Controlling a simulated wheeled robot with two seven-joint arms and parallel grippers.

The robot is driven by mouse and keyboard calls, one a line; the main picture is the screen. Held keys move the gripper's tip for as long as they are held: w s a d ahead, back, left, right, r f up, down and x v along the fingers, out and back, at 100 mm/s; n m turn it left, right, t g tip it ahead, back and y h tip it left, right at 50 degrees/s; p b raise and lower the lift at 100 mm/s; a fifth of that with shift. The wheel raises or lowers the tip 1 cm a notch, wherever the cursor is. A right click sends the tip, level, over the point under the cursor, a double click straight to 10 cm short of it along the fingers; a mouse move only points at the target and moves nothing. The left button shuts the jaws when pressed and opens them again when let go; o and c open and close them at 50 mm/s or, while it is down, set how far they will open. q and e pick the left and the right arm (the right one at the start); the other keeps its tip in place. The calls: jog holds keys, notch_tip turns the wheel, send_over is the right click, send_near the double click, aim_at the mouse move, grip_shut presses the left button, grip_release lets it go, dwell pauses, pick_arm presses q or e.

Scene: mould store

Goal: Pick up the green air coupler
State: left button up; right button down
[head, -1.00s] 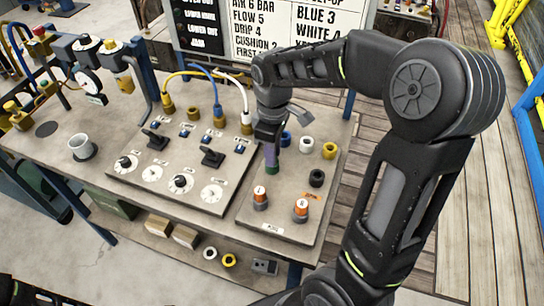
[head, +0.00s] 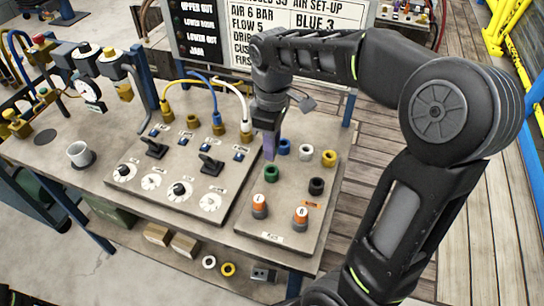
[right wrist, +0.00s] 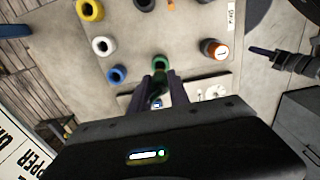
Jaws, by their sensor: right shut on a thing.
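A green ring-shaped air coupler (head: 271,174) shows at the left of the small right-hand board, straight below my right gripper (head: 269,158). In the right wrist view the green coupler (right wrist: 160,62) shows at the tips of my right gripper (right wrist: 162,76), whose fingers are closed in with something dark green between them. The fingers and the angle hide whether coupler and board touch. A dark jaw-like part, seemingly my left gripper (right wrist: 264,52), shows at the right of the right wrist view, too small to read.
Blue (head: 285,146), white (head: 306,146), yellow (head: 329,158) and black (head: 316,186) couplers stand close by. Two orange-topped pieces (head: 260,205) stand in front. A dial panel (head: 170,185) with hoses lies to the left.

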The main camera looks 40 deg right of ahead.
notch_tip(320, 180, up, 4)
jog(key=shift+r, duration=0.25)
dwell(0.7)
